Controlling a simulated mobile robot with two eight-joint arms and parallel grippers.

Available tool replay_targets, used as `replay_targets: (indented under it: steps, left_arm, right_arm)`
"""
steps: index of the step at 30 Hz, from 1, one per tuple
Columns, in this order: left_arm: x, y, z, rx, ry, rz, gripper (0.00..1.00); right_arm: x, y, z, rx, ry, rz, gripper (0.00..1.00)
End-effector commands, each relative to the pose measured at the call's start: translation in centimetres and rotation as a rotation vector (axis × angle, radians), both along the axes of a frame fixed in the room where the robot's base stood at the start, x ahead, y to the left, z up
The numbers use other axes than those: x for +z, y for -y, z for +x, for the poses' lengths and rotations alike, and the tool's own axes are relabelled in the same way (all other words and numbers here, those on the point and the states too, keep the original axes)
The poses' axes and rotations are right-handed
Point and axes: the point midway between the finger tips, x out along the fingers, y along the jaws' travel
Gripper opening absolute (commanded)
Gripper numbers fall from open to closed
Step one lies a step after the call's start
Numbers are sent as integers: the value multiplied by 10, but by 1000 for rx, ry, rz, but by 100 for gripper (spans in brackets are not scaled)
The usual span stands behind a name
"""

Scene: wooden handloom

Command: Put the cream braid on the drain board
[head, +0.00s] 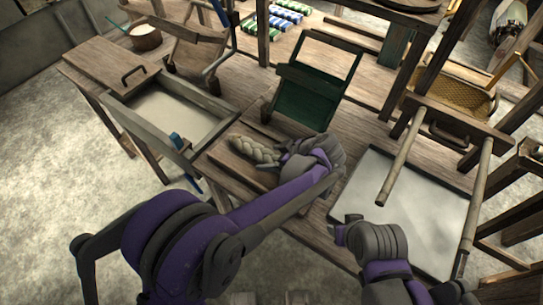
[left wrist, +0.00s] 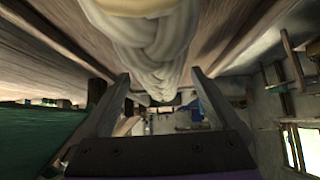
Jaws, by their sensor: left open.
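The cream braid (head: 255,150) lies on a flat brown wooden surface (head: 225,158) near the middle of the head view. My left gripper (head: 281,156) is open at the braid's right end. In the left wrist view the braid (left wrist: 150,45) runs between and beyond the two spread fingers (left wrist: 160,88); I cannot tell whether they touch it. My right gripper (head: 344,225) is apart from the braid, over the left edge of a pale grey, rimmed flat panel (head: 410,205). Its jaw opening is unclear. I cannot tell which surface is the drain board.
A wooden trough (head: 125,102) with a pale inside stands at left. Wooden rails (head: 398,165) stick out over the grey panel. A yellow basket (head: 465,95) is at right.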

Motion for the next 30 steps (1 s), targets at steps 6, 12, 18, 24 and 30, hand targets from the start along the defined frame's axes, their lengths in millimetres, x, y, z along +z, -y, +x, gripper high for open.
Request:
replay_targets:
  steps: [6, 12, 18, 24, 30]
  left_arm:
    - [6, 5, -3, -1, 0, 0, 97]
    - [32, 27, -18, -5, 1, 0, 97]
    - [62, 51, -36, -4, 0, 0, 97]
    - [81, 65, -47, -1, -1, 0, 97]
    - [86, 69, -50, 0, 0, 0, 97]
  right_arm:
    - [0, 0, 0, 0, 0, 0, 50]
    - [2, 0, 0, 0, 1, 0, 50]
    - [3, 0, 1, 0, 1, 0, 50]
    - [4, 0, 1, 0, 2, 0, 50]
    - [4, 0, 1, 0, 2, 0, 50]
